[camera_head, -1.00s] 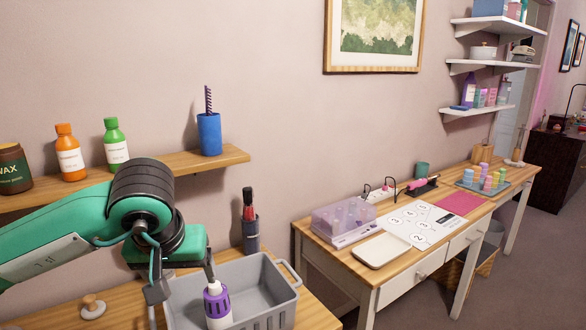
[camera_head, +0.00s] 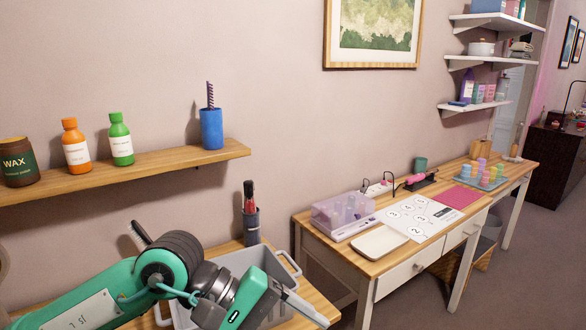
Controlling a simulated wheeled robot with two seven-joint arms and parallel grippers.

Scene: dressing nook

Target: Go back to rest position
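My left arm reaches in from the lower left, its green and black links in front of the grey bin. My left gripper (camera_head: 306,309) points to the lower right, past the bin's near right side. Only part of its fingers shows, so I cannot tell whether it is open or shut. The grey bin (camera_head: 262,257) stands on the near wooden table, mostly hidden by my arm. The purple-and-white bottle seen in it earlier is hidden now. My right gripper is not in view.
A wall shelf (camera_head: 120,177) holds a wax jar (camera_head: 19,163), an orange bottle (camera_head: 76,146), a green bottle (camera_head: 121,141) and a blue cup (camera_head: 211,130). A dark holder (camera_head: 251,228) stands behind the bin. A white-legged table (camera_head: 372,268) is at the right, beyond a gap.

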